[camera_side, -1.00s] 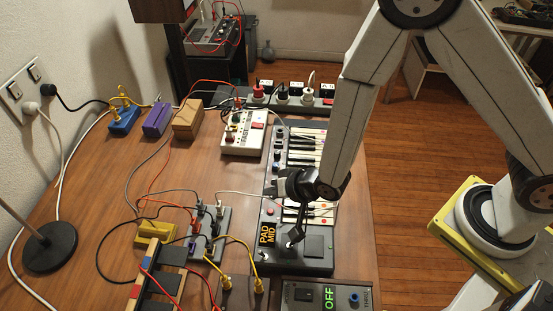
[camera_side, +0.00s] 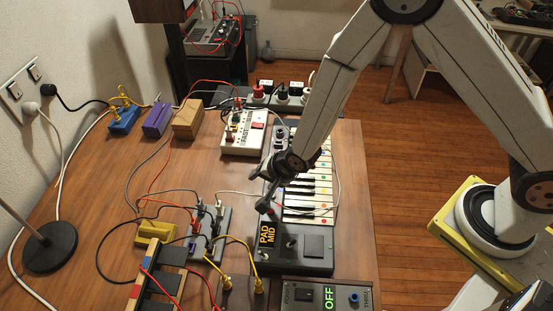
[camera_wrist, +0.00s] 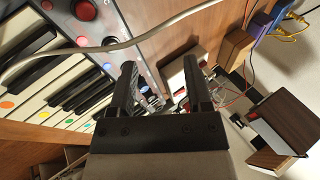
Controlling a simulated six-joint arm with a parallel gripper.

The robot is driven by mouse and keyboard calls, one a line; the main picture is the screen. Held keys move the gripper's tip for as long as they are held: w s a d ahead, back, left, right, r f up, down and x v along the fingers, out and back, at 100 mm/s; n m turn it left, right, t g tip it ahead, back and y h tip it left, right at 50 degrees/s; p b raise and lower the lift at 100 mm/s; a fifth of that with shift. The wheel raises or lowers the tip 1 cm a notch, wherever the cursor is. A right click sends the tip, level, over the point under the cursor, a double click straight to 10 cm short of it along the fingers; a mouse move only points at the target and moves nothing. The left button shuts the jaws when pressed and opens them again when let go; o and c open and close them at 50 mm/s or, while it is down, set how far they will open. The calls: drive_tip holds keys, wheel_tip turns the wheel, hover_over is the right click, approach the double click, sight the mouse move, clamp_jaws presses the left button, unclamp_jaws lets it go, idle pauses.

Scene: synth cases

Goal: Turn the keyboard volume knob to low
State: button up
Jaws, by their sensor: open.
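The keyboard (camera_side: 308,190) lies lengthwise on the table, with white and black keys and a strip of controls along its left side. Its yellow display (camera_side: 267,235) reads "PAD MID". My gripper (camera_side: 265,207) is open and empty over the left control strip, behind the display. In the wrist view my gripper (camera_wrist: 160,70) has its two dark fingers spread.
A white cable (camera_wrist: 130,42) crosses the keyboard. A white mixer box (camera_side: 243,132) stands behind-left, and a grey pedal unit (camera_side: 208,232) with cables stands left. A box displaying "OFF" (camera_side: 328,297) sits in front. A power strip (camera_side: 290,100) lies behind.

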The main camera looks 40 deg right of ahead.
drive_tip(key=w+d+m+g, duration=0.1)
drive_tip(key=w+m, duration=0.1)
drive_tip(key=w+d+m+g, duration=0.1)
drive_tip(key=w+d+m, duration=0.1)
drive_tip(key=m, duration=0.1)
drive_tip(key=w+d+m+g+h, duration=0.1)
drive_tip(key=w+m, duration=0.1)
drive_tip(key=shift+d, duration=0.35)
drive_tip(key=shift+w+d+r+m+g+h, duration=0.15)
drive_tip(key=shift+w+d+r+m+g, duration=0.4)
drive_tip(key=shift+d+m, duration=0.75)
drive_tip(key=shift+w+d+r+m+g+h, duration=0.2)
drive_tip(key=shift+w+d+r+m+g, duration=0.35)
drive_tip(key=shift+d+m, duration=0.7)
drive_tip(key=shift+w+d+r+m+g+h, duration=0.15)
drive_tip(key=shift+w+d+r+m+g, duration=0.2)
drive_tip(key=shift+w+d+m+g, duration=0.65)
drive_tip(key=shift+s+f+m+t, duration=0.15)
drive_tip(key=shift+s+m+t, duration=0.2)
drive_tip(key=shift+m, duration=0.1)
drive_tip(key=shift+s+f, duration=0.1)
drive_tip(key=shift+f, duration=3.65)
clamp_jaws()
